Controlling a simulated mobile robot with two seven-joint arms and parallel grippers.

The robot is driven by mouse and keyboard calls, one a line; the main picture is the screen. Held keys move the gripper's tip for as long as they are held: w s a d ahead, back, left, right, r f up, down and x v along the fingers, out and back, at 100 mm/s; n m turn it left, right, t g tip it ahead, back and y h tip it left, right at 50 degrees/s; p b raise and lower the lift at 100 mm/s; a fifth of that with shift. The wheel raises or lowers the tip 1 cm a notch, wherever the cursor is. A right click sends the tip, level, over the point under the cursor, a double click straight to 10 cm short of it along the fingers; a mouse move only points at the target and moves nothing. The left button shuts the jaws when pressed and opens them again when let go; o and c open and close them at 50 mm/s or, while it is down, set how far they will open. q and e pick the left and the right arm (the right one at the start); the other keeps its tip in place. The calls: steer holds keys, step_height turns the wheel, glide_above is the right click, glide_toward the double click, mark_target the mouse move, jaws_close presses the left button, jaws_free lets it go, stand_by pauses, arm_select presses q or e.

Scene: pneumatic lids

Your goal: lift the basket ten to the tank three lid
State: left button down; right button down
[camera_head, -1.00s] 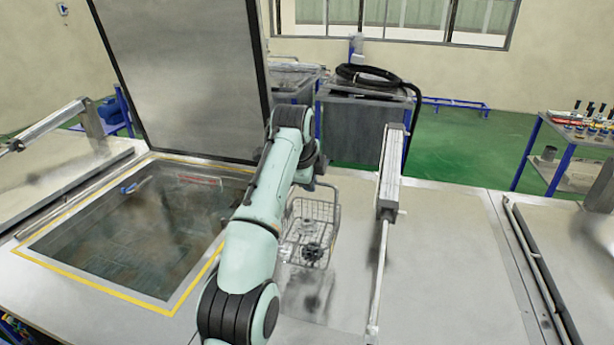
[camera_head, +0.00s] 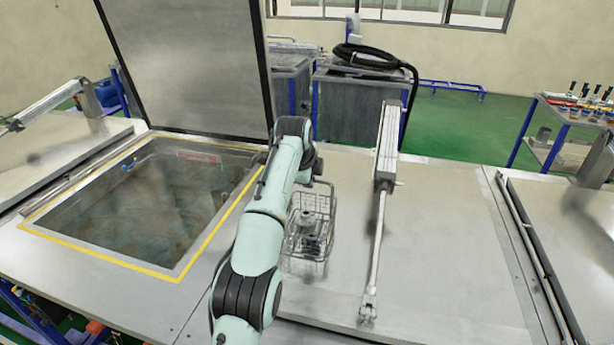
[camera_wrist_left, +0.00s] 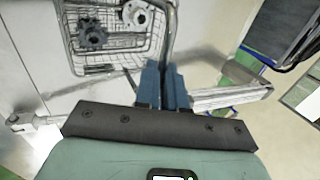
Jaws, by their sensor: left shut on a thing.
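The wire basket (camera_head: 309,226) holds metal parts, gear-like in the left wrist view (camera_wrist_left: 118,58). It is upright over the closed grey lid (camera_head: 440,235) right of the open tank. I cannot tell whether it touches that lid. My left gripper (camera_wrist_left: 165,70) is shut on the basket's handle (camera_wrist_left: 173,30); in the head view my arm hides the fingers. The open tank (camera_head: 228,233) has a yellow border and a raised lid (camera_head: 185,65) behind it. No tank number is readable. My right gripper is out of view.
A pneumatic cylinder (camera_head: 388,150) with its rod lies along the closed lid, just right of the basket. Another closed lid (camera_head: 570,235) is at far right. A blue-legged table with small items (camera_head: 570,120) stands at back right.

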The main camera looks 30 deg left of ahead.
arm_select(q)
steer(key=shift+w+d+r, duration=0.15)
steer(key=shift+d, duration=0.15)
steer(key=shift+a, duration=0.1)
steer(key=shift+f, duration=0.35)
steer(key=c, duration=1.1)
jaws_free()
steer(key=shift+c, duration=0.2)
steer(key=shift+f, duration=0.1)
